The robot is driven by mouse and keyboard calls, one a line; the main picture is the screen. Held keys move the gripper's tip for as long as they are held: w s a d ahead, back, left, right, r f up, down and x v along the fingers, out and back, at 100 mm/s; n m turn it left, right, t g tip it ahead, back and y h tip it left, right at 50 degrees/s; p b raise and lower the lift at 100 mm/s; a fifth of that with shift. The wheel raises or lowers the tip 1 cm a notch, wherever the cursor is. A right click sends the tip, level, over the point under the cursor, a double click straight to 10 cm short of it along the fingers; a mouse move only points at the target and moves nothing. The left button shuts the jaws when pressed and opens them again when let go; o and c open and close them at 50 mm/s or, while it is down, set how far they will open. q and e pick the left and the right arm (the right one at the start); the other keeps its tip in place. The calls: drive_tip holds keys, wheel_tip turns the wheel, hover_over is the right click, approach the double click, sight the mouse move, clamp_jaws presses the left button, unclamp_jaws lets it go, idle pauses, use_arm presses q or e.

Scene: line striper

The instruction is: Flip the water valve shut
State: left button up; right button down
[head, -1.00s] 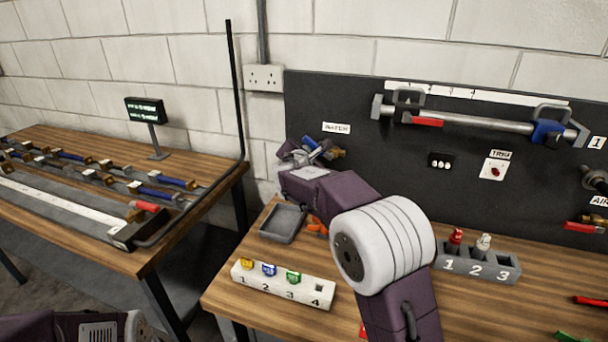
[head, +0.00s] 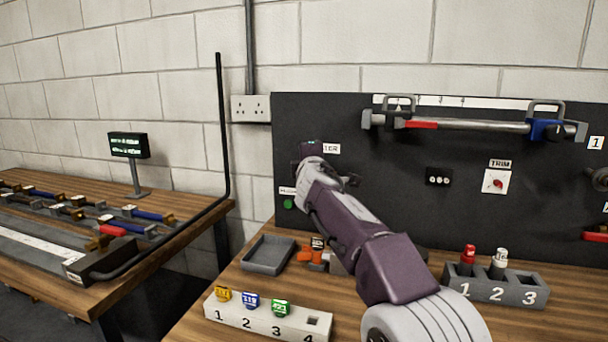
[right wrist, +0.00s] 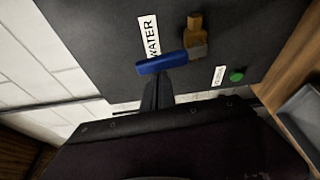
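In the right wrist view the water valve has a blue lever (right wrist: 150,66) and a brass body (right wrist: 196,32). The lever lies crosswise to the brass body, beside the WATER label (right wrist: 149,38). My right gripper's dark fingers (right wrist: 157,88) sit close together, with their tips at the lever. I cannot tell whether they touch it. In the head view my right gripper (head: 312,150) is at the board's left part. It hides the valve and part of the WATER label (head: 331,148). My left gripper is out of view.
A green button (right wrist: 236,75) is on the board near the valve. Below are a grey tray (head: 268,254), a white numbered block (head: 255,316) and a grey numbered holder (head: 510,292). A black upright pipe (head: 222,130) stands left of the board.

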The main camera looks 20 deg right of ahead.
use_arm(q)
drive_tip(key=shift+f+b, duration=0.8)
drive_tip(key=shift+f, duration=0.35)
use_arm(e)
drive_tip(key=shift+s+d+m, duration=0.25)
drive_tip(key=shift+d+m, duration=0.15)
drive_tip(key=shift+m, duration=0.3)
drive_tip(key=shift+r, duration=0.1)
